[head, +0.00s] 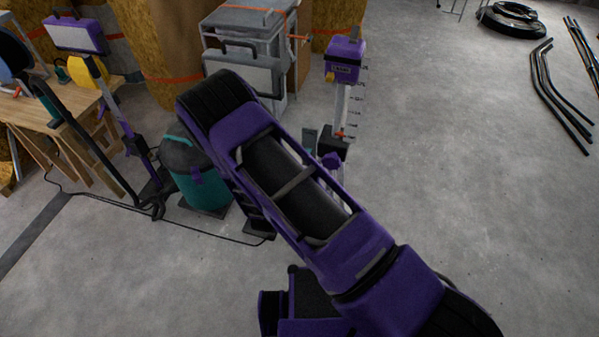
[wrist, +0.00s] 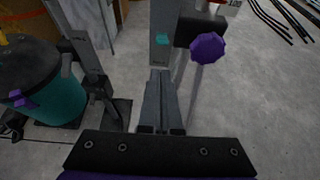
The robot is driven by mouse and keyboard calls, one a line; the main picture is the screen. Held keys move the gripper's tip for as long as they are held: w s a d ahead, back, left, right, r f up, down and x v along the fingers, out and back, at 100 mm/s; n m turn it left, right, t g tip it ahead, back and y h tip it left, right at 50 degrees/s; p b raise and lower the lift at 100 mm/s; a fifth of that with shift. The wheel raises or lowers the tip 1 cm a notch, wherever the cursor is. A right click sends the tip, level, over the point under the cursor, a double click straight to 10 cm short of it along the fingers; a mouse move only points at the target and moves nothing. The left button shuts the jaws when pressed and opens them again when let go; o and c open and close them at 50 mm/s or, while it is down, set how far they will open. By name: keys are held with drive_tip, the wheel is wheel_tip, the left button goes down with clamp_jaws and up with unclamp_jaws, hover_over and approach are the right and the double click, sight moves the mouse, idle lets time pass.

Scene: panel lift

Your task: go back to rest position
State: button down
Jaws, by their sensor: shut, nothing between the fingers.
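My gripper (wrist: 161,82) shows in the lower middle of the wrist view, its two grey fingers together with nothing between them. In the head view my purple arm crosses the middle and I cannot make out the fingers. A purple knob (wrist: 208,48) stands just right of and beyond the fingertips; it also shows in the head view (head: 331,161). A grey upright with a teal mark (wrist: 162,40) is straight beyond the fingertips; I cannot tell whether they touch. A purple-headed device (head: 345,60) with a marked column stands behind the knob.
A teal and dark canister (head: 198,185) stands left of my arm, with a cable on the floor. A wooden workbench (head: 50,110) is far left. Bent black pipes (head: 555,95) lie far right.

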drive_tip(key=shift+s+a+r, duration=0.15)
drive_tip(key=shift+s+r, duration=0.4)
drive_tip(key=shift+w, duration=0.1)
